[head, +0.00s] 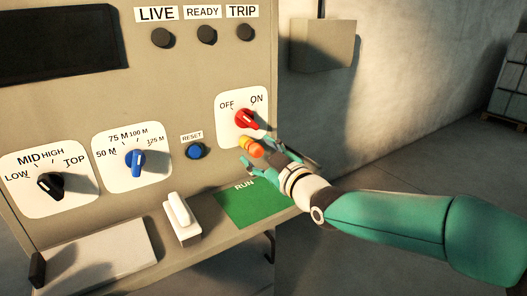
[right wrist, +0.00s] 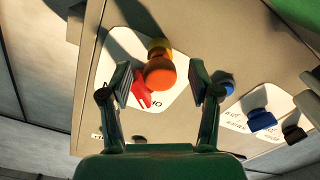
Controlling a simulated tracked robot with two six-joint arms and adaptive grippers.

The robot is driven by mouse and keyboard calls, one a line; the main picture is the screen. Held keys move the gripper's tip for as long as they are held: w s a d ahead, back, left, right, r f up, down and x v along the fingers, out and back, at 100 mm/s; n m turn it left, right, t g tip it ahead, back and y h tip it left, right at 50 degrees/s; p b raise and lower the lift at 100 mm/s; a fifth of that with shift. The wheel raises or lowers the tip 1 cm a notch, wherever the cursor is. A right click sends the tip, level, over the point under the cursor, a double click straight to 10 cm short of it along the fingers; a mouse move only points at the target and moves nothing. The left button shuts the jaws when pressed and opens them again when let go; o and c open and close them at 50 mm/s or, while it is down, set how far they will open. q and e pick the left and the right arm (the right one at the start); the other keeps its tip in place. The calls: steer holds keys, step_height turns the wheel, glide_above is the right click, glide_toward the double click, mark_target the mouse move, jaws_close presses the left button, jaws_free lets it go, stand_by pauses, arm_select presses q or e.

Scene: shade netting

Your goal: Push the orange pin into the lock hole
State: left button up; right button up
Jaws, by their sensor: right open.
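The orange pin (head: 256,152), with a yellow collar, sticks out at the lower edge of the white OFF/ON plate (head: 226,125), below the red knob (head: 244,118). In the right wrist view the pin's round orange end (right wrist: 160,74) faces the camera, with the red knob (right wrist: 141,92) partly behind it. The lock hole is not visible, so I cannot tell how deep the pin sits. My right gripper (head: 281,160) is close in front of the pin. In the right wrist view its fingers (right wrist: 164,88) are open, one on each side of the pin. My left gripper is out of view.
The panel carries a blue RESET button (head: 196,151), a blue knob (head: 135,158) and a black knob (head: 50,186). A white rocker (head: 180,214) and green RUN plate (head: 250,204) lie below. A wall box (head: 323,45) is at right. The floor right of the panel is clear.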

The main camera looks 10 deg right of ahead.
steer(key=v, duration=0.8)
steer(key=shift+s+r, duration=0.2)
steer(key=shift+d, duration=0.1)
